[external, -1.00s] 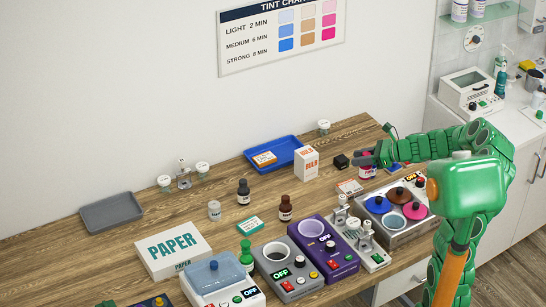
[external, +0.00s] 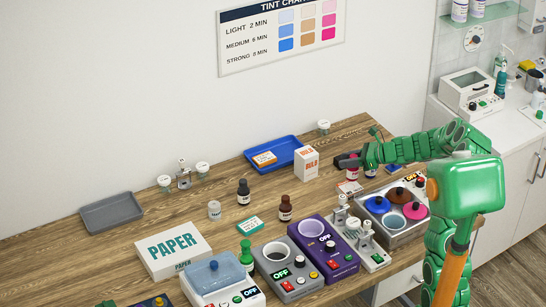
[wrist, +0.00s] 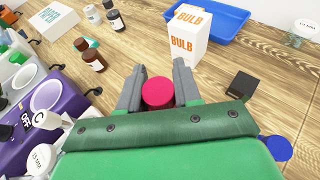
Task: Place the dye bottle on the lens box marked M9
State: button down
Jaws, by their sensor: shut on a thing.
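My gripper (external: 350,161) is shut on a dye bottle with a pink cap (external: 352,174). In the wrist view, the round pink cap (wrist: 158,92) sits between the two grey fingers (wrist: 160,72). An orange and white box (external: 264,159) lies in the blue tray. The marks on these boxes are too small to read.
A tall BULB box (external: 306,162) stands left of my gripper. A dye tank unit (external: 395,235) with coloured lids and a purple machine (external: 325,258) stand in front. The blue tray (external: 290,143) is behind. A black block (wrist: 240,85) lies near the fingers.

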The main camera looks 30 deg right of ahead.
jog(key=shift+w+f, duration=0.25)
jog(key=shift+f, duration=1.6)
jog(key=shift+f, duration=0.1)
jog(key=c, duration=0.8)
grip_release()
